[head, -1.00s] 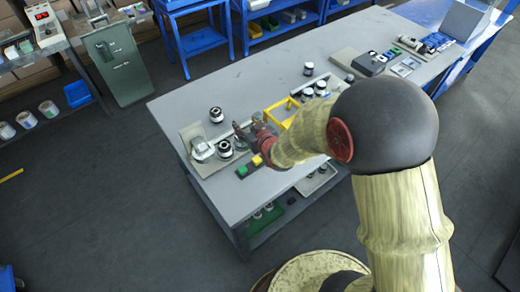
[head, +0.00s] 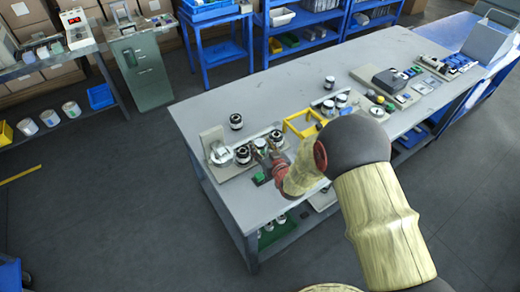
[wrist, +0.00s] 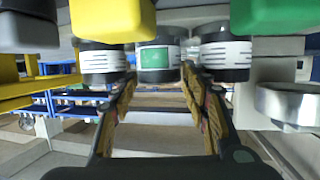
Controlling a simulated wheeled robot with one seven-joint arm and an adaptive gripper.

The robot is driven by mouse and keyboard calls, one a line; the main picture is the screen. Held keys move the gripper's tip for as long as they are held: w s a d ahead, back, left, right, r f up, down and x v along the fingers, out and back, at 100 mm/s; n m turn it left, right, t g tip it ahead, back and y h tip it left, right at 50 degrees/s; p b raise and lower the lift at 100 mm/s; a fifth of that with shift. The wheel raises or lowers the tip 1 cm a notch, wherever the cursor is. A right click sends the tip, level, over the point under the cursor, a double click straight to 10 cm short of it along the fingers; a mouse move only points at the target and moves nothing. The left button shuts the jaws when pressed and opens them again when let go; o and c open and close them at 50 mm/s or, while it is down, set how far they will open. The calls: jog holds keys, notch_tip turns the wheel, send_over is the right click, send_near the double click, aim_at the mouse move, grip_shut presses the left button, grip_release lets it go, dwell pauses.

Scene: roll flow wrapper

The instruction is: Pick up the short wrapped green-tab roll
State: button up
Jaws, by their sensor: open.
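In the wrist view a dark roll with white wrapping and a green tab (wrist: 160,58) stands upright in the middle, between two other wrapped rolls. My gripper (wrist: 158,78) is open and empty, its two fingers pointing at this roll, one on each side of its lower part. I cannot tell whether they touch it. In the head view my gripper (head: 270,154) is low beside a row of rolls on the wrapper at the table's near left. The green tab does not show there.
Neighbouring rolls stand close on the left (wrist: 103,64) and right (wrist: 226,52). A yellow block (wrist: 112,18) and a green block (wrist: 278,14) lie near the camera. Another roll (head: 236,121) stands behind the row.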

jog(key=shift+w+a+f, duration=0.1)
jog(key=shift+w+a, duration=0.05)
jog(key=shift+w, duration=0.15)
jog(key=shift+c, duration=0.7)
jog(key=c, duration=0.8)
jog(key=shift+c, duration=0.5)
